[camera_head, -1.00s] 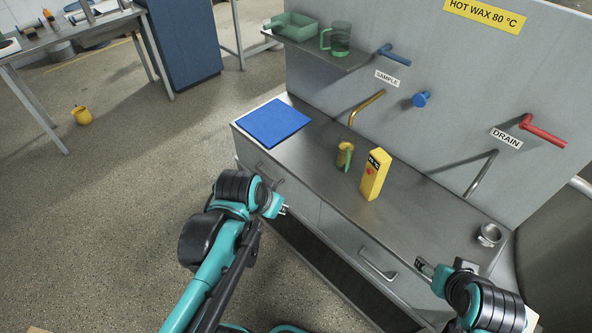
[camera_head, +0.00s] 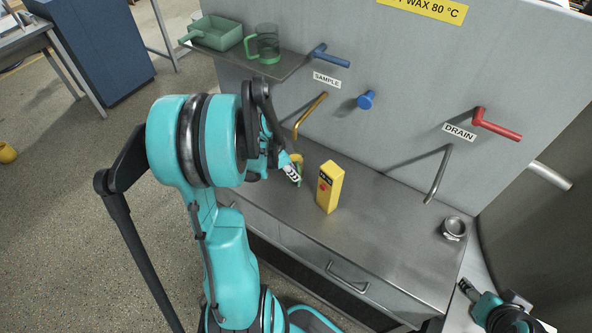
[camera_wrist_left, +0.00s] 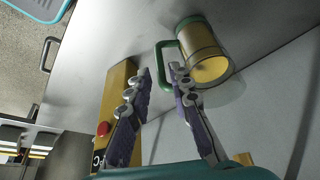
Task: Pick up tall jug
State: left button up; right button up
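A clear jug with a green handle and amber contents (camera_wrist_left: 205,50) stands on the steel counter. In the head view it is mostly hidden behind my left gripper (camera_head: 292,172). In the left wrist view the two fingers (camera_wrist_left: 160,72) are apart, with the jug's green handle (camera_wrist_left: 161,58) at their tips, close to the right-hand finger. I cannot tell whether they touch. A second clear jug with a green handle (camera_head: 266,45) stands on the wall shelf. My right gripper (camera_head: 467,288) is low at the right, away from both jugs; its fingers are too small to judge.
A yellow box with a red button (camera_head: 329,187) stands right of the jug, also close beside the fingers in the wrist view (camera_wrist_left: 118,85). A brass spout (camera_head: 311,113) hangs above. A green tray (camera_head: 215,33) is on the shelf. A metal cup (camera_head: 454,228) sits at the counter's right.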

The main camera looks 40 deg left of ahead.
aim_at(299, 184)
pick_arm(q)
jog(key=b+x, duration=0.1)
jog(key=x, duration=0.5)
jog(key=shift+w+f+b, duration=0.1)
jog(key=shift+f+b, duration=0.05)
jog(key=shift+b, duration=0.25)
grip_shut()
